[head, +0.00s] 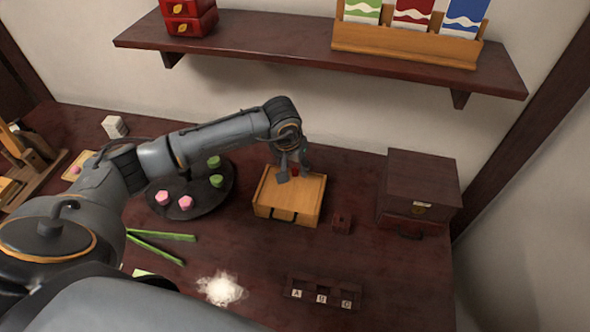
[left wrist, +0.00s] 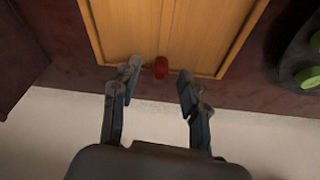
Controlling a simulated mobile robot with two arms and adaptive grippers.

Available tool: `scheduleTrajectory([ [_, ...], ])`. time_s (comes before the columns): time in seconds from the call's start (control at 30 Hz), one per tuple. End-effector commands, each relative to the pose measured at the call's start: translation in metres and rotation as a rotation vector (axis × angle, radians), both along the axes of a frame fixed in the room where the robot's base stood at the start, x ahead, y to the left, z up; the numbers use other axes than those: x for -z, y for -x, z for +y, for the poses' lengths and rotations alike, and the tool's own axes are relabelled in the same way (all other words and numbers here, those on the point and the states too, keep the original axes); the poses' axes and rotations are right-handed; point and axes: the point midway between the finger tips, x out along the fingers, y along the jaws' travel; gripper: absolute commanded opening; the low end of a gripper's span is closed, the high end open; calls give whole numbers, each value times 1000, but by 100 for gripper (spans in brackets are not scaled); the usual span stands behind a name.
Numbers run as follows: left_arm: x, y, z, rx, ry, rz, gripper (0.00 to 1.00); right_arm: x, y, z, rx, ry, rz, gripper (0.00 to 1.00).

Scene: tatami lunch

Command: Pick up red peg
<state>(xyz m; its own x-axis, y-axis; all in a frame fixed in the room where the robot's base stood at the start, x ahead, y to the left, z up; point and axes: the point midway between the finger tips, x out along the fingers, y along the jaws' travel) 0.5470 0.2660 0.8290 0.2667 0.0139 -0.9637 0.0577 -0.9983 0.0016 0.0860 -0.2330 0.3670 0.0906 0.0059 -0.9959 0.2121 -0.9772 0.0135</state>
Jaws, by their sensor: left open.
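The red peg (left wrist: 160,67) is a small rounded red piece at the rim of a light wooden tray (head: 280,207). In the head view the peg (head: 294,169) is mostly hidden behind my left gripper. My left gripper (head: 294,175) is over the back part of the tray with its fingers pointing down. In the left wrist view my left gripper (left wrist: 159,71) is open, with one finger on each side of the peg and gaps between. I cannot tell how far above the peg the fingertips are. My right gripper is not in view.
A dark round plate (head: 205,205) with pink and green pieces lies left of the tray. A dark box (head: 420,180) stands at the right. A shelf (head: 300,55) overhangs the back.

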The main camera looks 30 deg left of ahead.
Motion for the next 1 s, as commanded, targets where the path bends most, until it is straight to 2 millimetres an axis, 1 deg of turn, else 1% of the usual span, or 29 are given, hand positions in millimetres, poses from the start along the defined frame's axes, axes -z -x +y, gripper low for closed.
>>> scheduleTrajectory([
  [0.03, 5, -1, 0, -1, -1, 2, 44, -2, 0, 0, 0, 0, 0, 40],
  [0.1, 9, -2, 0, 1, 0, 0, 44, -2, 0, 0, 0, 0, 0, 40],
  [0.33, 10, -3, 0, 1, -1, -1, 44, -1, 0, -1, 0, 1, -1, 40],
  [0.37, 10, -3, 0, 1, -1, -1, 38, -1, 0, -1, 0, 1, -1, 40],
  [0.4, 10, -3, 0, 1, -1, -1, 30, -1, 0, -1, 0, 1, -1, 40],
  [0.47, 10, -2, 0, 1, -1, -1, 19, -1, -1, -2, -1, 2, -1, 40],
  [0.5, 10, -3, 0, 1, -1, -1, 12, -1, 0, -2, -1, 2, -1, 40],
  [0.53, 10, -3, 0, 1, -1, -1, 8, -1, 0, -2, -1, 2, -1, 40],
  [0.87, 9, -2, 0, 1, -1, -1, 7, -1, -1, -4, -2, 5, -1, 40],
  [1.0, 6, -3, 1, 1, -1, -2, 7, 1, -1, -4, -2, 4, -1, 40],
])
